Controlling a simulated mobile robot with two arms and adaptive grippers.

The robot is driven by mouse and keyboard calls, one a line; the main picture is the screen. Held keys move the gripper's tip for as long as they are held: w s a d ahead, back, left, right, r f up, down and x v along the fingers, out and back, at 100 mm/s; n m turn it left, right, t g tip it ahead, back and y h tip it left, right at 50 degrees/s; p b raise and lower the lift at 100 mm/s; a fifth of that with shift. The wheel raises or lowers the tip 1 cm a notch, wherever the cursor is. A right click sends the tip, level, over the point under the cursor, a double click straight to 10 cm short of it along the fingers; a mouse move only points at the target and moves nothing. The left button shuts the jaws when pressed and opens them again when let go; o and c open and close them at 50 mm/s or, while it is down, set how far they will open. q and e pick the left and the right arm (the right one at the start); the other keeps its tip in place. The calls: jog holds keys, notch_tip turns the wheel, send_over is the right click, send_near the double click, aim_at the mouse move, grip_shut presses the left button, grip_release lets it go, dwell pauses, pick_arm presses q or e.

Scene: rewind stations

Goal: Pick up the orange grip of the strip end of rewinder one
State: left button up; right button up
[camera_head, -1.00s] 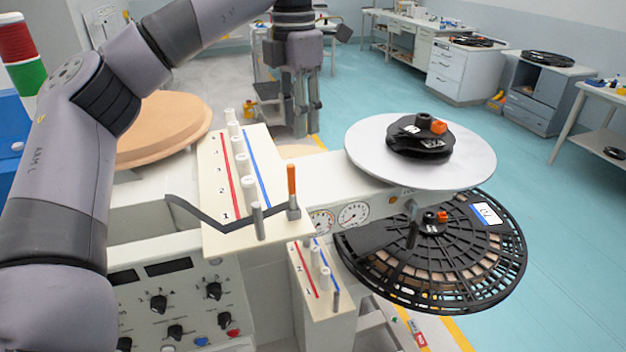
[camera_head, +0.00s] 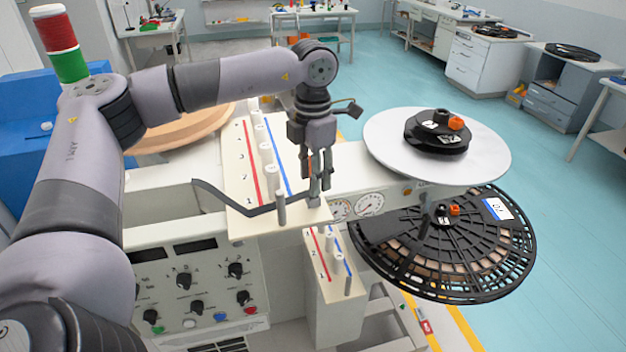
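The orange grip (camera_head: 309,165) stands upright at the right end of the dark strip (camera_head: 246,208), on the front right corner of the cream guide plate (camera_head: 252,178). My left gripper (camera_head: 319,186) points straight down at the grip. Its fingers overlap the grip in the head view and hide most of it; a thin sliver of orange shows beside them. I cannot tell whether the fingers are around the grip or in front of it, nor whether they touch it. My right gripper is not in view.
A silver disc (camera_head: 480,150) with a black hub and a black slotted reel (camera_head: 400,268) sit to the right. White guide posts (camera_head: 270,172) stand on the plate. A control panel (camera_head: 205,290) is below. A red and green light tower (camera_head: 58,40) stands far left.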

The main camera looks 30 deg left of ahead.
pick_arm(q)
notch_tip(320, 180, down, 2)
jog(key=shift+f, duration=0.4)
jog(key=shift+c, duration=0.3)
jog(key=c, duration=0.4)
grip_shut()
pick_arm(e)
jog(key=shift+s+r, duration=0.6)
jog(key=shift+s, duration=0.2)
